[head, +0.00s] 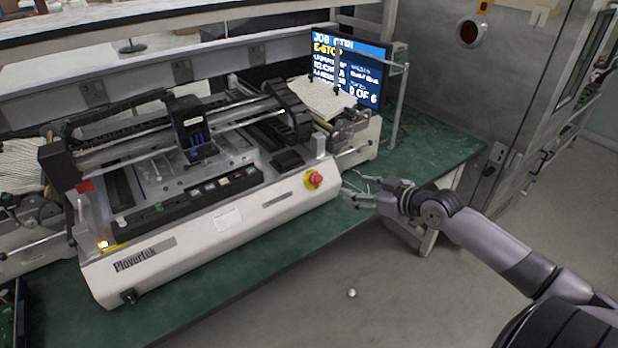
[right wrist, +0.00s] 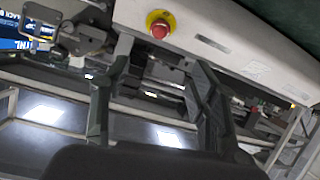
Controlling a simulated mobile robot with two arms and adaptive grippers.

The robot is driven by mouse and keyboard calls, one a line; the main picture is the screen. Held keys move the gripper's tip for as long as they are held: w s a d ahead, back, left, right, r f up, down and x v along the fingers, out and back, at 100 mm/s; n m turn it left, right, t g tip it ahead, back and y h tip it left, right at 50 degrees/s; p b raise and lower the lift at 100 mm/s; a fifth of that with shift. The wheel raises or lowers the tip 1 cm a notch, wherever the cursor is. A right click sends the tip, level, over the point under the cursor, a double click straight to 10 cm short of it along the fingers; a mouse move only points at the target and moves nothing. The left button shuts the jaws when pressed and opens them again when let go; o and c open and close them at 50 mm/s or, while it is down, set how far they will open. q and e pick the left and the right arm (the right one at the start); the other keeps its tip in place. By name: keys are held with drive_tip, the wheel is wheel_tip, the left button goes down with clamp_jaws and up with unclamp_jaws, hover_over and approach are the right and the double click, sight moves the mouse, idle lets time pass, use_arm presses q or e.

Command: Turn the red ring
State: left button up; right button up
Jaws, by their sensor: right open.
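The red ring is a round red emergency-stop knob (head: 315,179) on a yellow disc, at the right end of the white machine's front face. In the right wrist view the red knob (right wrist: 160,29) shows at the upper middle, beyond the fingertips. My right gripper (head: 352,190) is open and empty, a little to the right of the knob and apart from it. Its two spread fingers also show in the right wrist view (right wrist: 158,70). My left gripper is not in view.
The white machine (head: 215,222) stands on a green bench (head: 250,265). A monitor (head: 350,65) behind it shows "E-STOP" text. A grey metal cabinet (head: 510,75) stands at the right. Open floor lies in front of the bench, with a small ball (head: 351,293) on it.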

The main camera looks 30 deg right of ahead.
sight(318, 178)
drive_tip(key=x, duration=1.7)
drive_tip(key=shift+s, duration=0.1)
drive_tip(key=shift+c, duration=0.4)
drive_tip(key=c, duration=1.1)
